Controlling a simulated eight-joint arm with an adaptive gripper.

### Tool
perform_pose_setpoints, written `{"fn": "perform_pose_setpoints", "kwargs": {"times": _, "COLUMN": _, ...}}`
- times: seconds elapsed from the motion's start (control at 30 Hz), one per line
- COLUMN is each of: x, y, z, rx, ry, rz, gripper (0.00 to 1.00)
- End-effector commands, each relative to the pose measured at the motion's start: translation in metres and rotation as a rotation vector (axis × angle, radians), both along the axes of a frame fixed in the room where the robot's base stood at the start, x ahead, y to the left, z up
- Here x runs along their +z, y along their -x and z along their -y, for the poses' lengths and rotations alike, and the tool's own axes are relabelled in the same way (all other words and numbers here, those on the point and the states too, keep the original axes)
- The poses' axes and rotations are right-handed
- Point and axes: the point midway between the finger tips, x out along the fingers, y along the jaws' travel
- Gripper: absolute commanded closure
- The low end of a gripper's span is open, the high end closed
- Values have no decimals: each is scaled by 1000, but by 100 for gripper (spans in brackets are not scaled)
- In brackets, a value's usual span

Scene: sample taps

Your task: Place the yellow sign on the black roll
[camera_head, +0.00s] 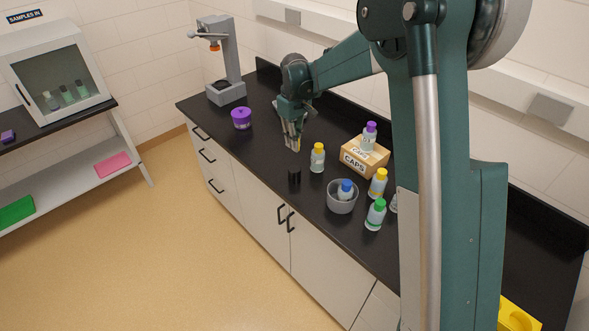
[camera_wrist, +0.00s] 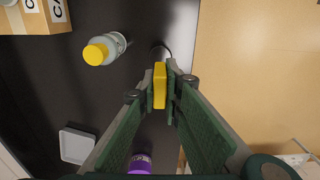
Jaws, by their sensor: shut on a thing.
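The yellow sign (camera_wrist: 159,86) is between my fingertips (camera_wrist: 167,88) in the wrist view, seen as a narrow upright yellow strip. My gripper (camera_head: 293,143) is shut on it and points down over the black counter. The black roll (camera_head: 294,178) stands upright near the counter's front edge, in front of and below my gripper. In the wrist view the roll (camera_wrist: 158,51) shows just beyond the sign, partly hidden by it. The sign looks apart from the roll, held above the counter. In the head view the sign is mostly hidden by my fingers.
A yellow-capped bottle (camera_head: 317,158) stands right of the roll. A grey bowl (camera_head: 342,199) holds a blue-capped bottle. Behind are a CAPS box (camera_head: 363,159) and more bottles. A purple jar (camera_head: 241,118) and a grey press (camera_head: 224,65) are left. Counter left of the roll is clear.

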Motion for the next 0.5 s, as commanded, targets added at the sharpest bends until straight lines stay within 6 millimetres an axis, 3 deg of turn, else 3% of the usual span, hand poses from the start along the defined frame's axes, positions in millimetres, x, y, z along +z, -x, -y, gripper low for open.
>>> {"fn": "perform_pose_setpoints", "kwargs": {"times": 0.5, "x": -10, "y": 0, "z": 0, "rx": 0, "ry": 0, "rz": 0, "gripper": 99}}
